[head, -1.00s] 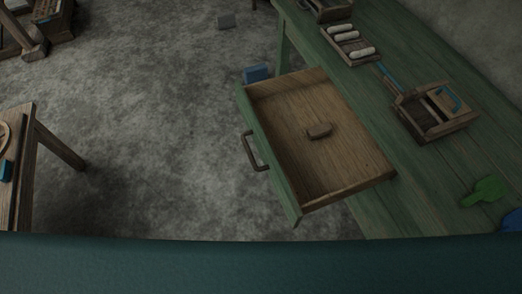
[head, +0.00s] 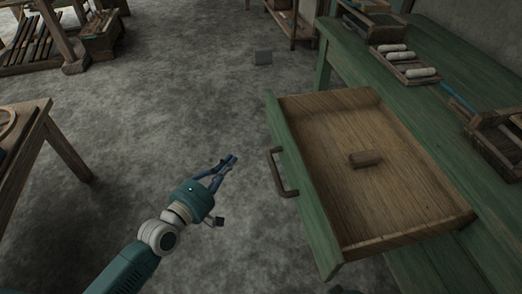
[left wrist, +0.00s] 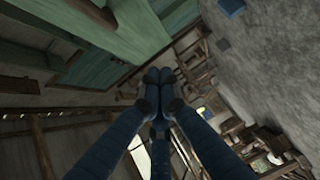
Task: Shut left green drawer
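The green drawer (head: 300,190) is pulled far out of the green table (head: 400,95) in the head view. Its dark handle (head: 281,172) sits on the green front, facing left. A small brown wooden block (head: 365,159) lies inside on the drawer's floor. My left gripper (head: 231,160) is left of the handle, apart from it, over the floor. Its fingertips meet in the left wrist view (left wrist: 158,77) with nothing seen between them. Green woodwork (left wrist: 110,35) fills the upper left of that view.
A tray with white rolls (head: 408,65) and a wooden box (head: 497,140) stand on the green table. Another wooden table (head: 28,150) is at the left. The floor between the tables is mostly clear.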

